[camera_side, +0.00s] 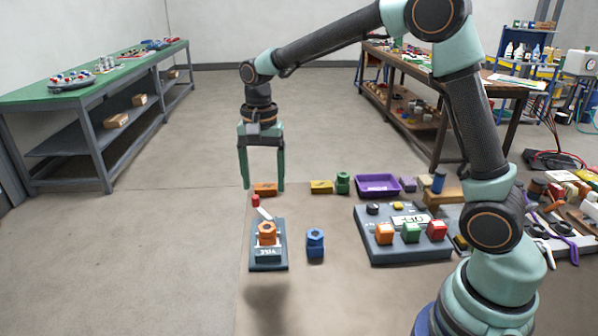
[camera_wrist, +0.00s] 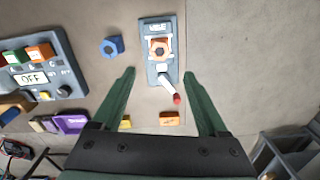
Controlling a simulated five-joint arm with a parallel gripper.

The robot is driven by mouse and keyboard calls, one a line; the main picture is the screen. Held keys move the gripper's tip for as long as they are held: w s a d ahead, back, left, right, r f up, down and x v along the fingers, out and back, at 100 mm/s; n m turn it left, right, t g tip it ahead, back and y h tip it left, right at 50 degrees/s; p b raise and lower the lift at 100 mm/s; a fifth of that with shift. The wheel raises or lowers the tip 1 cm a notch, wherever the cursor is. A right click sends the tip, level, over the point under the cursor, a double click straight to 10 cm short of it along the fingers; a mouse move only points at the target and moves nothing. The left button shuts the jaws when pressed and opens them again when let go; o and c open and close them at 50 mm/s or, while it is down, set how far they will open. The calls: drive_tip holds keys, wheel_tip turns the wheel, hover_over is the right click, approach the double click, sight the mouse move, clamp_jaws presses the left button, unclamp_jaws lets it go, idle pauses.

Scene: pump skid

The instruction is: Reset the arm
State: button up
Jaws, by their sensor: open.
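My gripper (camera_side: 264,188) hangs open and empty in the air, fingers pointing down. In the wrist view its two green fingers (camera_wrist: 160,75) are spread wide, with nothing between them.
A control panel (camera_side: 378,252) reading OFF, with orange, green and red blocks on it, stands to the right. Behind are an orange block (camera_side: 265,189), a yellow block (camera_side: 321,187), a green part (camera_side: 343,182) and a purple tray (camera_side: 377,192). Tools crowd the far right. The left floor is clear.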

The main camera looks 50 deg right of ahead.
drive_tip(key=shift+r, duration=0.65)
drive_tip(key=s+d+r+n+t, duration=0.1)
drive_tip(key=s+r+n+t, duration=0.1)
drive_tip(key=s+n, duration=0.3)
drive_tip(key=s+d+r+n+t, duration=0.2)
drive_tip(key=s+n, duration=0.4)
drive_tip(key=s, duration=0.4)
drive_tip(key=shift+s+r+t, duration=0.3)
drive_tip(key=shift+r+t, duration=0.5)
drive_tip(key=shift+r, duration=0.15)
